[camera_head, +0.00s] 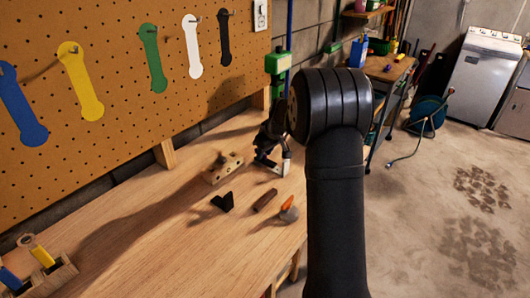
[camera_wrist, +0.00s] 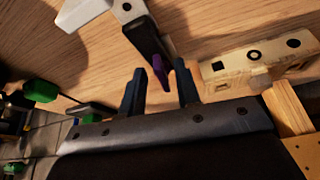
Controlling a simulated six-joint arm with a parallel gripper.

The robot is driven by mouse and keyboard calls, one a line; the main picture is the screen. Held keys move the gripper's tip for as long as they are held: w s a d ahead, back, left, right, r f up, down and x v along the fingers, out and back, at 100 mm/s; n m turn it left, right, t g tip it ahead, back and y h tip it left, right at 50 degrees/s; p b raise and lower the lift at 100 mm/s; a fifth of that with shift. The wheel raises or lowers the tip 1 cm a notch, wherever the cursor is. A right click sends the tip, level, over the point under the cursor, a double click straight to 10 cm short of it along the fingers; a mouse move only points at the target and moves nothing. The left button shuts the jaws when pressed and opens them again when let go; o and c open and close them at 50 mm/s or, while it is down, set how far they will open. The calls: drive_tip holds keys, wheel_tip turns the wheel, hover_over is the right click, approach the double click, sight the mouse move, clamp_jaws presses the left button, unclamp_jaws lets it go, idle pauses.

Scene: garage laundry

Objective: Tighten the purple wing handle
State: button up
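The purple wing handle (camera_wrist: 160,71) shows in the wrist view as a narrow purple piece at the end of a black part (camera_wrist: 146,38). That part joins a white piece (camera_wrist: 126,10) above. My gripper (camera_wrist: 160,88) is open, one dark finger on each side of the handle. In the head view my gripper (camera_head: 268,150) is low over the far part of the workbench, and my arm hides the handle.
A wooden block with holes (camera_wrist: 258,56) lies close to the right finger; it also shows in the head view (camera_head: 222,168). A black bracket (camera_head: 222,203), a brown bar (camera_head: 265,200) and an orange-handled tool (camera_head: 288,210) lie nearer. The pegboard (camera_head: 115,55) stands behind the bench.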

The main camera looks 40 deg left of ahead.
drive_tip(key=shift+c, duration=0.4)
clamp_jaws()
drive_tip(key=shift+s+m, duration=0.1)
drive_tip(key=shift+m, duration=0.2)
drive_tip(key=shift+s+a+m+t, duration=0.1)
drive_tip(key=shift+s+m+t, duration=0.1)
drive_tip(key=shift+m+t, duration=0.5)
drive_tip(key=m, duration=0.3)
drive_tip(key=m+t+h, duration=0.1)
drive_tip(key=m, duration=0.1)
drive_tip(key=shift+s+a, duration=0.3)
drive_tip(key=shift+s, duration=0.05)
drive_tip(key=m, duration=0.1)
drive_tip(key=m+h, duration=0.1)
drive_tip(key=m, duration=0.1)
drive_tip(key=shift+s+a+r+m+t, duration=0.1)
drive_tip(key=shift+s+a+m+t, duration=0.05)
drive_tip(key=shift+a+m+t, duration=0.2)
drive_tip(key=shift+a+r+m+t+h, duration=0.15)
drive_tip(key=shift+m+h, duration=0.15)
drive_tip(key=shift+m, duration=0.4)
drive_tip(key=shift+a+f+m+t+h, duration=0.1)
drive_tip(key=shift+m+h, duration=0.2)
drive_tip(key=shift+m, duration=0.35)
drive_tip(key=shift+a+r+m+t+h, duration=0.15)
drive_tip(key=shift+m+h, duration=0.15)
drive_tip(key=shift+m, duration=0.4)
